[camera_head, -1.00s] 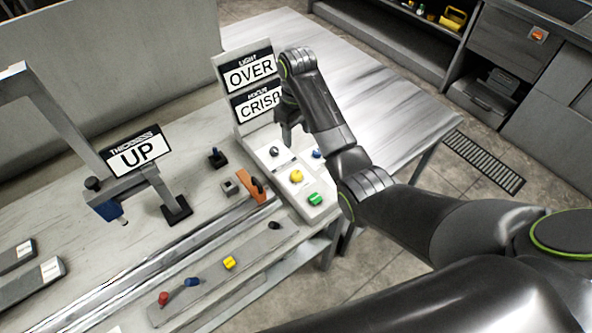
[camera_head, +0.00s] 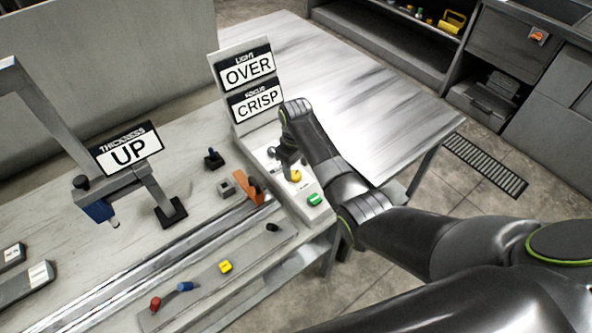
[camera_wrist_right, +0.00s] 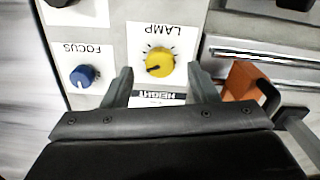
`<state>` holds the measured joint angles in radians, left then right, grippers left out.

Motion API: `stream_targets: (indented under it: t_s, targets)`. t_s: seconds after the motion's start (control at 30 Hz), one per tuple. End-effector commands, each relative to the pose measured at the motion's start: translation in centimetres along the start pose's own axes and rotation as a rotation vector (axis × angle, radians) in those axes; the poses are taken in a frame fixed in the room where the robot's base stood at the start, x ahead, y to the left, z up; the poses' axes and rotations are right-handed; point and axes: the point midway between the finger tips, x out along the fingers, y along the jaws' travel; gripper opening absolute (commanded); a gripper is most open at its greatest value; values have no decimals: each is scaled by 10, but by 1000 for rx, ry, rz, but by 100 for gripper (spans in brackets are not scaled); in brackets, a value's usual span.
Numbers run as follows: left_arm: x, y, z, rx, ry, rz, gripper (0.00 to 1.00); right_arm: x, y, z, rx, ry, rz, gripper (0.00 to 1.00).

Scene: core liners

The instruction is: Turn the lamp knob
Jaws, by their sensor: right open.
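The yellow lamp knob (camera_wrist_right: 159,62) sits on the white panel under the upside-down label LAMP in the right wrist view. It also shows in the head view (camera_head: 295,176), partly covered by my right gripper (camera_head: 286,164). In the right wrist view my right gripper (camera_wrist_right: 159,80) is open, with one fingertip to each side of the knob, in line with its lower part. There is space between each finger and the knob, and nothing is held. I cannot tell how high the fingertips are above the panel. My left gripper is out of view.
A blue focus knob (camera_wrist_right: 82,75) is close to the left finger in the wrist view. The signs OVER (camera_head: 249,71) and CRISP (camera_head: 257,103) stand behind the panel.

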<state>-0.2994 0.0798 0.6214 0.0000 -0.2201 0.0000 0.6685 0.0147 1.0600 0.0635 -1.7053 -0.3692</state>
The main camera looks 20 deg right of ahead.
Motion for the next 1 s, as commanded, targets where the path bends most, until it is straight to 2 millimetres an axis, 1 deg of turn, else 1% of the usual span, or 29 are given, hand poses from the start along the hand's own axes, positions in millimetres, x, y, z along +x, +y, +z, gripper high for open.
stream_targets:
  t_s: [0.03, 0.1, 0.23, 0.4, 0.6, 0.93, 1.0]
  targets:
    - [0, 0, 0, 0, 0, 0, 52, 7, 0, 0, 0, -3, -1, 53]
    - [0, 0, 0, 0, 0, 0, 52, 15, 0, 0, 0, -2, -1, 53]
    - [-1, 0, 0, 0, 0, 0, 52, 25, 0, 0, 0, -1, -1, 53]
    - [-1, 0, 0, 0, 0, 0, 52, 29, 0, 0, 0, 0, 0, 53]
    - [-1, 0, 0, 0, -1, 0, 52, 29, 0, 0, 0, 0, 0, 53]
    - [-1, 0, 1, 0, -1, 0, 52, 29, 0, 0, 0, 0, -1, 10]
    - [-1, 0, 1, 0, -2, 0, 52, 29, 0, 0, -1, 0, -1, 9]
